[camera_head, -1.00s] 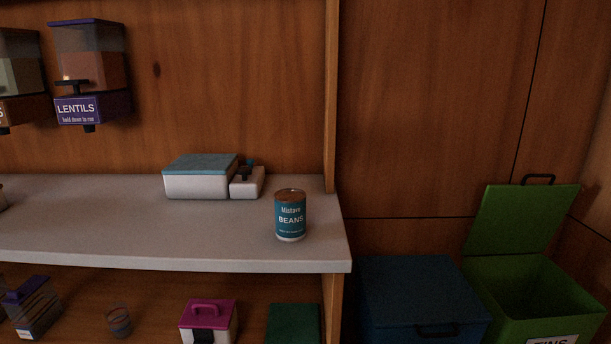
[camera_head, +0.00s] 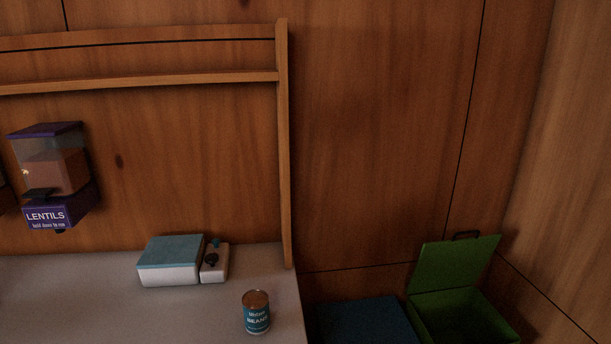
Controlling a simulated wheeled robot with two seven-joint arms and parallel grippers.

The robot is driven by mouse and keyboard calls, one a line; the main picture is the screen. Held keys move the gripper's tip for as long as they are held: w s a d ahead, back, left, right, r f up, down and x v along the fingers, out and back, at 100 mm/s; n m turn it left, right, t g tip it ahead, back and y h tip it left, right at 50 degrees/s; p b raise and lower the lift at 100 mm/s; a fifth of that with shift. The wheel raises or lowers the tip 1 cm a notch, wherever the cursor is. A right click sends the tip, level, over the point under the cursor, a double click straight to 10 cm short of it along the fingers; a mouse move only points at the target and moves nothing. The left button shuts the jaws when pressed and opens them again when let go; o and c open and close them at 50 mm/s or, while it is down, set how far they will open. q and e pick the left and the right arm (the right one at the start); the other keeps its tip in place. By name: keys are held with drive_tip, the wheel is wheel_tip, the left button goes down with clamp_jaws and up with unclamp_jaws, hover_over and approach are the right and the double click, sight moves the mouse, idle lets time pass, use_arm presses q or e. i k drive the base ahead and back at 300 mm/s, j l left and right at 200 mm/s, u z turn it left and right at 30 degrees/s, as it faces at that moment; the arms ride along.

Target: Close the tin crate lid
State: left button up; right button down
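The green tin crate (camera_head: 422,319) stands on the right, beside a blue crate, and the bottom of the picture cuts it off. Its green lid (camera_head: 453,264) is open and stands raised at the back, leaning a little backward. A dark handle (camera_head: 466,235) is at the lid's top edge. The part of the crate's inside that shows is dark, and I cannot see anything in it. Neither of my grippers is in view.
A blue crate (camera_head: 361,321) with its lid shut is left of the green one. A counter (camera_head: 75,300) on the left bears a beans can (camera_head: 256,313) near its right edge and a teal-lidded box (camera_head: 170,262). A lentils dispenser (camera_head: 48,175) hangs on the wall.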

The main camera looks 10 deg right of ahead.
sight(440, 265)
drive_tip(key=z, duration=1.3)
drive_tip(key=i+l+u, duration=0.2)
drive_tip(key=i+u, duration=0.15)
drive_tip(key=i, duration=0.3)
drive_tip(key=i+l+u, duration=0.35)
drive_tip(key=i, duration=0.25)
drive_tip(key=i+l+u, duration=0.35)
drive_tip(key=i+l, duration=0.2)
